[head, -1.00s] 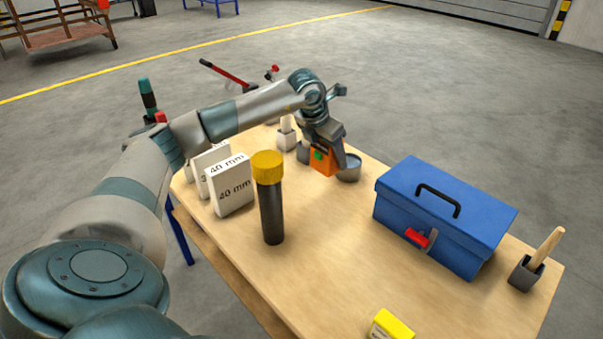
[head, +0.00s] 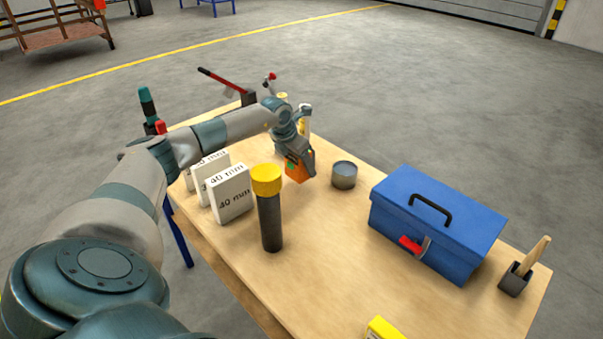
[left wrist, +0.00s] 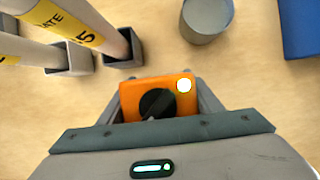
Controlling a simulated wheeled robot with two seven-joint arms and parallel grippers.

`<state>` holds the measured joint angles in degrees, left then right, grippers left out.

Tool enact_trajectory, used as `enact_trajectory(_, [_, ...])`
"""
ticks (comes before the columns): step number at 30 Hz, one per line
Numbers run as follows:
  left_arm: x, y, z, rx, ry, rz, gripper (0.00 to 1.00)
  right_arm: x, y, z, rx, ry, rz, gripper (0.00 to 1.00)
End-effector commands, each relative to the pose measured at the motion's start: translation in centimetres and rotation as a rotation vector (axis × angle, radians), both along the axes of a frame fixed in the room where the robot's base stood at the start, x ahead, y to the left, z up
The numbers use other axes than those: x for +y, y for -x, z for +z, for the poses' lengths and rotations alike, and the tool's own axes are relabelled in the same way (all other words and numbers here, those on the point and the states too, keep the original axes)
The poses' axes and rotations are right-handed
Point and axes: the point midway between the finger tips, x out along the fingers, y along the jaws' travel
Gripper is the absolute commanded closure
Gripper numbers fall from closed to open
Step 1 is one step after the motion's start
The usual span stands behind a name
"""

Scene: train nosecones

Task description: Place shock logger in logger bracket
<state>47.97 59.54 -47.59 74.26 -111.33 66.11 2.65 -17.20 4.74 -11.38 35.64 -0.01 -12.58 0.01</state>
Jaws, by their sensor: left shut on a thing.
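In the left wrist view the orange logger (left wrist: 158,98) has a black round knob and a white dot. My left gripper (head: 299,163) is shut on it, with a finger on either side, over the far left part of the table. I cannot tell how far the logger is above the tabletop. I cannot make out the logger bracket for certain in either view. My right gripper is not in view.
White blocks marked 40 mm (head: 230,193) and a yellow-capped black cylinder (head: 269,215) stand left of centre. A grey cup (head: 344,175) is right of the logger. A blue toolbox (head: 435,222) and a brush holder (head: 515,279) are at right.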

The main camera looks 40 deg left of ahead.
Motion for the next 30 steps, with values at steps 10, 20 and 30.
enact_trajectory(10, [-0.1,0.0,-1.6,0.003,0.002,0.0,0.71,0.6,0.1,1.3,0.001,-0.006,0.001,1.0])
enact_trajectory(20, [-0.1,0.0,-3.9,-0.001,0.001,0.001,0.71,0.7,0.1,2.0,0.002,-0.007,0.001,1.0])
enact_trajectory(30, [-0.1,0.0,-4.2,0.0,0.001,0.0,0.3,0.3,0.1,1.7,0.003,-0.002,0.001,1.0])
